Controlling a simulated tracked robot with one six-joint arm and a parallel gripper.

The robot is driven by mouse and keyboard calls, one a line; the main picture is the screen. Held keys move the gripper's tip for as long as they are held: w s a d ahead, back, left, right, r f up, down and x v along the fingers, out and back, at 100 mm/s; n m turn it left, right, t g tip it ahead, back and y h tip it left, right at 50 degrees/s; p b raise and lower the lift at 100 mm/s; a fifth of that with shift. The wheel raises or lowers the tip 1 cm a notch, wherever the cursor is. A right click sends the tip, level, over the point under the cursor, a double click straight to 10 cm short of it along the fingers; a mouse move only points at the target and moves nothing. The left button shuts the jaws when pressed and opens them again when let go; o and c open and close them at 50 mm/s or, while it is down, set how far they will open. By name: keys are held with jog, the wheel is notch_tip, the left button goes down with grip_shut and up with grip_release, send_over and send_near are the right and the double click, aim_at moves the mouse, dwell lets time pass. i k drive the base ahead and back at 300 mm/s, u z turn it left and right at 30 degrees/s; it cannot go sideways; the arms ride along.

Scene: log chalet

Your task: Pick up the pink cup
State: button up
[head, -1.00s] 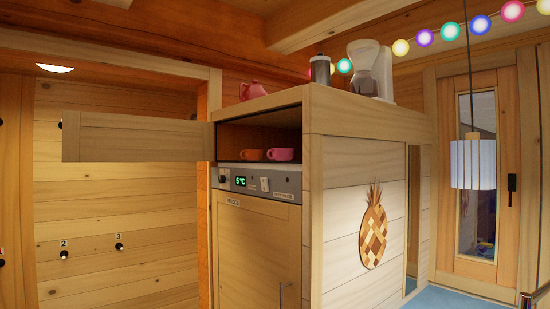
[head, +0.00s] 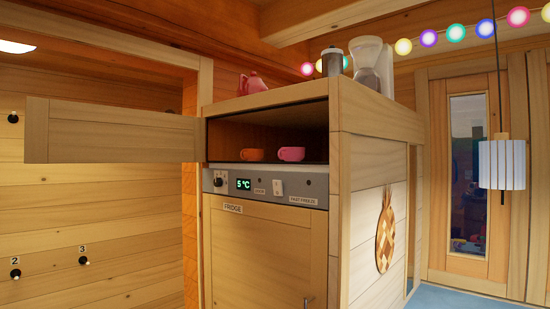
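The pink cup (head: 291,154) stands in the open compartment (head: 225,134) above the fridge panel, in the middle of the head view. An orange cup (head: 252,155) stands just left of it, with a small gap between them. The pink cup's handle points left, toward the orange cup. The compartment's wooden door (head: 110,131) is swung open to the left. My gripper does not show in the head view.
The fridge panel (head: 268,187) and closed fridge door (head: 265,255) lie below the compartment. A red pitcher (head: 252,85), a dark canister (head: 332,62) and a white coffee maker (head: 372,65) stand on top. A pendant lamp (head: 502,164) hangs at right.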

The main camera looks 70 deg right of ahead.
aim_at(288, 154)
jog(key=i, duration=1.9)
jog(key=z, duration=3.3)
